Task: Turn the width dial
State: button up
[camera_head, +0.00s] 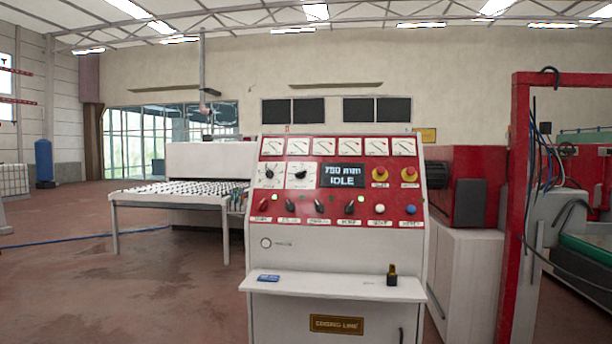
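The red and white control panel (340,151) faces me in the middle of the view. Two dials sit at its upper left: a left dial (269,172) and a right dial (300,174), each with a dark knob on a pale scale plate. Their labels are too small to read, so I cannot tell which one sets the width. The dark display (342,175) right of them shows a figure in mm, seemingly 750, above the word IDLE. My gripper is not in view.
Below the dials is a row of switches (319,207) and buttons. A white shelf (335,288) juts out lower down, bearing a small dark bottle (392,275) and a blue card (268,278). A roller table (180,190) stands left, a red frame (515,200) right. Floor at left is open.

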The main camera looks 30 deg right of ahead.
aim_at(300, 175)
jog(key=i, duration=0.9)
jog(key=u, duration=0.05)
